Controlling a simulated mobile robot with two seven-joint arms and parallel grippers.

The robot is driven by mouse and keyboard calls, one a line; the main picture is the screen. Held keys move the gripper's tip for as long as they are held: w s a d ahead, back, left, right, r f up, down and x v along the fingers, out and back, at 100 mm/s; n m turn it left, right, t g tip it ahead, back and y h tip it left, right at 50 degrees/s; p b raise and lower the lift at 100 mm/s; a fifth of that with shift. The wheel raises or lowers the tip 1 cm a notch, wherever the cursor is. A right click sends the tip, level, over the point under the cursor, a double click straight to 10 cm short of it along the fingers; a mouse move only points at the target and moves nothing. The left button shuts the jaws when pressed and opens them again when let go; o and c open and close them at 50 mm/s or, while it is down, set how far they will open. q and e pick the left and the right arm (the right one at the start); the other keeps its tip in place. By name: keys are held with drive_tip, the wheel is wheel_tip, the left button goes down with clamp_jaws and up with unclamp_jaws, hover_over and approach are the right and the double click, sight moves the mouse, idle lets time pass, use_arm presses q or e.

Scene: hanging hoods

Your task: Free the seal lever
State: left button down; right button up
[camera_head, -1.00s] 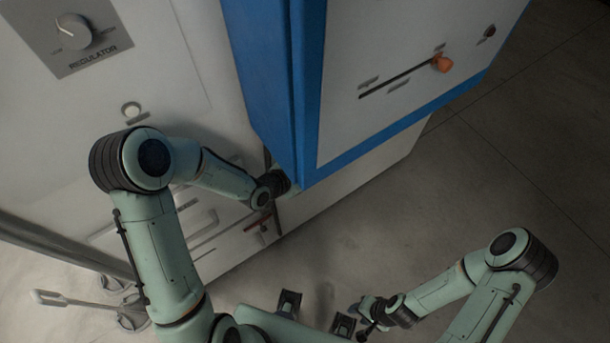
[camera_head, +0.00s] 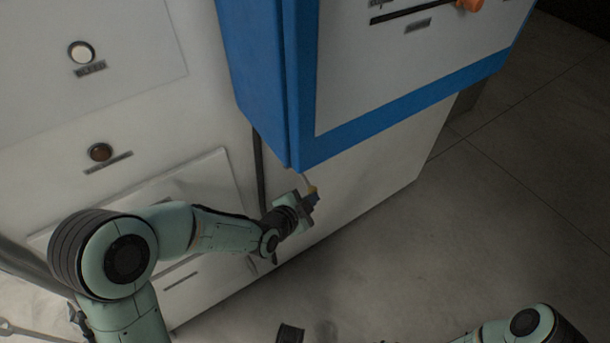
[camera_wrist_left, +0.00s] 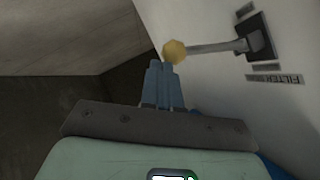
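A lever with a yellow ball knob (camera_wrist_left: 175,50) and a grey rod sticks out from a dark square mount (camera_wrist_left: 257,38) on a pale panel. The label beside it reads "FILTER"; I see no readable "seal" label. In the head view the yellow knob (camera_head: 312,189) is small, under the blue-edged hood. My left gripper (camera_wrist_left: 161,66) has its blue fingers close together, with nothing visible between them. Its tips are right by the knob; I cannot tell whether they touch. In the head view the left gripper (camera_head: 313,199) is partly hard to make out.
The blue-edged hood cabinet (camera_head: 264,100) overhangs just above my left gripper. An orange handle (camera_head: 470,4) sits in its slot. A white button (camera_head: 81,52) and a brown button (camera_head: 100,152) are on the left panel. The floor (camera_head: 500,220) at right is clear.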

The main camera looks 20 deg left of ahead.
use_arm(q)
drive_tip(key=shift+d+p, duration=0.15)
drive_tip(key=shift+p, duration=0.2)
use_arm(e)
drive_tip(key=shift+w, duration=0.1)
use_arm(q)
drive_tip(key=shift+r, duration=0.1)
use_arm(e)
drive_tip(key=shift+r, duration=0.1)
use_arm(q)
drive_tip(key=shift+r+p, duration=0.45)
drive_tip(key=shift+r, duration=0.25)
use_arm(e)
drive_tip(key=shift+r, duration=0.5)
